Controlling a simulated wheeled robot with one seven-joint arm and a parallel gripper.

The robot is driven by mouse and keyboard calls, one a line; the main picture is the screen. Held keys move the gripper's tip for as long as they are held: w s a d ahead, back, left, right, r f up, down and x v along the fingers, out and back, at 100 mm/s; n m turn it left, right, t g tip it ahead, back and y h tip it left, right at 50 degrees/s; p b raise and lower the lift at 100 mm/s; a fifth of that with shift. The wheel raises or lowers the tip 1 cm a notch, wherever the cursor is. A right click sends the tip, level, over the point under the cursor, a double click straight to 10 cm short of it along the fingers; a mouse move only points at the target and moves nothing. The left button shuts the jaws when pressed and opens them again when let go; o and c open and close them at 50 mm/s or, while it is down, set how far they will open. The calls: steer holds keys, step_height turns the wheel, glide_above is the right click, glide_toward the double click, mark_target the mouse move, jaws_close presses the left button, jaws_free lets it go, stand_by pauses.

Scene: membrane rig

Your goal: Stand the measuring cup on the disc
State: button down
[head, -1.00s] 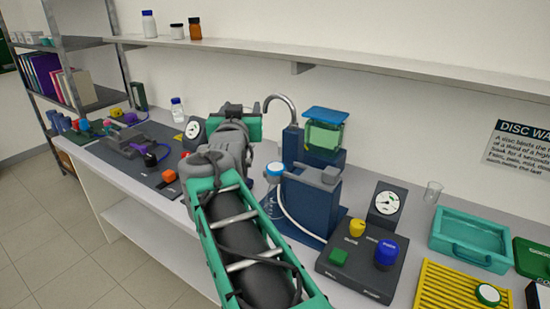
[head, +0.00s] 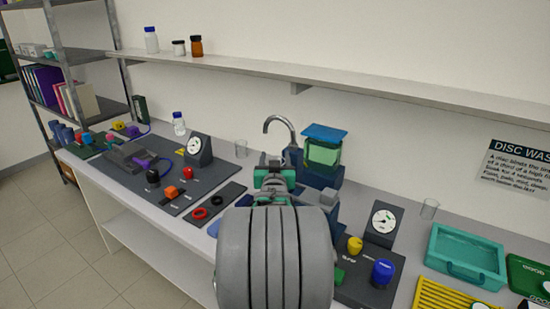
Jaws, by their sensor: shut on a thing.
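My gripper (head: 273,180) is over the blue rig at the middle of the bench. The big grey link of my arm stands in front, so its fingertips are hidden. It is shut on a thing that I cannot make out. I cannot tell whether either is the measuring cup. I see no disc that I can name for sure; the middle of the rig is covered by my arm.
The rig's navy tower with a green window (head: 322,152) rises just right of my gripper, beside a curved tap (head: 280,123). A gauge (head: 383,220) and a blue knob (head: 382,271) stand right. A teal tray (head: 468,276) lies further right. A shelf (head: 300,75) runs above.

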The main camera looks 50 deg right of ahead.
steer(key=shift+f, duration=0.15)
steer(key=c, duration=0.5)
jaws_free()
steer(key=b+v, duration=0.3)
steer(key=v, duration=0.9)
steer(key=w+a+f+n+y, duration=0.2)
steer(key=w+a+f+y, duration=0.2)
steer(key=a, duration=0.5)
steer(key=w+a+f+n+y, duration=0.3)
steer(key=w+a+f+y, duration=0.15)
steer(key=a, duration=0.45)
steer(key=s+a+f+n+g+y, duration=0.2)
steer(key=s+a, duration=0.3)
steer(key=a, duration=0.5)
steer(key=s+a+f+n+g+y, duration=0.3)
steer(key=s+a+n+g+y, duration=0.1)
steer(key=a, duration=0.6)
steer(key=shift+s+a+f+g, duration=0.3)
steer(key=shift+s+a+g, duration=0.1)
steer(key=shift+s+g, duration=0.15)
